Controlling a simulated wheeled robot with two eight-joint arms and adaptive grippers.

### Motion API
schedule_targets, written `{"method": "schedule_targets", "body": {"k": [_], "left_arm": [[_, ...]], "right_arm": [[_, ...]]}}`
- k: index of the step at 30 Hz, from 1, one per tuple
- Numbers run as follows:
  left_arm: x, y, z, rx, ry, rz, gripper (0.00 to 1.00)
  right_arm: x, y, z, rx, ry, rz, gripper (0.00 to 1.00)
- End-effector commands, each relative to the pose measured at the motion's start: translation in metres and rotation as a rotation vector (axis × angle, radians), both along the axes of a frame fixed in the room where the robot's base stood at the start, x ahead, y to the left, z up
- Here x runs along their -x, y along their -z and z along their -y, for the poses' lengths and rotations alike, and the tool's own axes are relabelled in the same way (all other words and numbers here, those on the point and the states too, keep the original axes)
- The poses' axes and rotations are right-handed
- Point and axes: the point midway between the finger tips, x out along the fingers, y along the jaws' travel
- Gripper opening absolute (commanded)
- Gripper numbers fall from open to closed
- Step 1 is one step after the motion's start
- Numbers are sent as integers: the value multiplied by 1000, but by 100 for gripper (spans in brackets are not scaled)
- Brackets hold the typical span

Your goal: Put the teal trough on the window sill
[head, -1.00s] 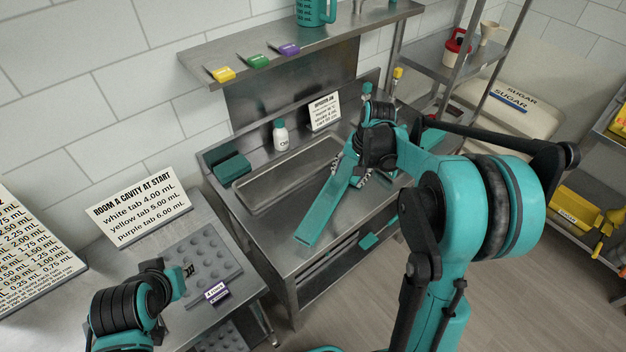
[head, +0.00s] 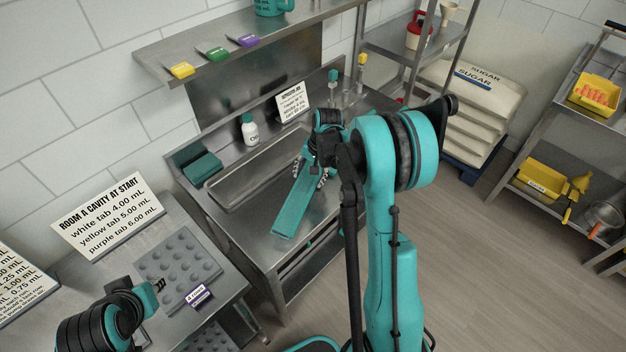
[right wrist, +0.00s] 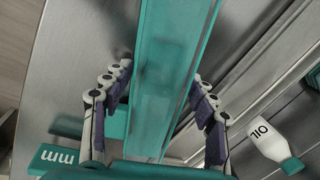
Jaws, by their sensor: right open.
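The teal trough (head: 293,207) is a long, narrow teal channel slanting across the right part of the steel bench, its near end close to the front edge. My right gripper (head: 322,172) is over its far part. In the right wrist view the trough (right wrist: 170,60) runs between the two fingers of my right gripper (right wrist: 160,74). The jaws are open, one finger on each side; contact is not clear. My left gripper (head: 157,287) is at lower left, above the side table, far from the trough; its jaw state is unclear. I cannot make out a window sill.
The steel bench (head: 238,228) has a recessed tray (head: 218,187) and an oil bottle (head: 250,130), also in the right wrist view (right wrist: 273,142). A wall shelf (head: 290,37) with coloured tabs overhangs it.

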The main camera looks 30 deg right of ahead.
Motion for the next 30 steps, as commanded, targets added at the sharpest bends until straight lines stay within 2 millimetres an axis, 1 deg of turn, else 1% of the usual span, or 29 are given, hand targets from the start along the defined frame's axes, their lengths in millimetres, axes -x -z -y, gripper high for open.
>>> {"method": "schedule_targets", "body": {"k": [3,4,5,6,8,9,10,23,26,30], "left_arm": [[0,-1,0,0,0,0,26],[0,-1,0,0,0,0,26],[0,-1,0,0,0,0,26],[0,-1,0,0,0,0,26],[0,-1,0,0,0,0,26],[0,-1,0,0,0,0,26],[0,-1,0,0,0,0,26],[0,-1,0,0,0,0,26],[0,-3,0,0,0,0,26],[0,-9,0,0,0,0,26]], "right_arm": [[0,-1,0,0,0,0,58],[0,-1,0,0,0,0,53],[0,-1,0,0,0,0,45],[0,-1,0,0,0,0,34],[0,-1,0,0,0,0,19],[0,-1,0,0,0,0,8],[0,-1,0,0,0,0,4],[0,-3,0,0,0,0,3],[0,-8,0,0,0,0,3],[0,-25,0,0,0,0,3]]}}
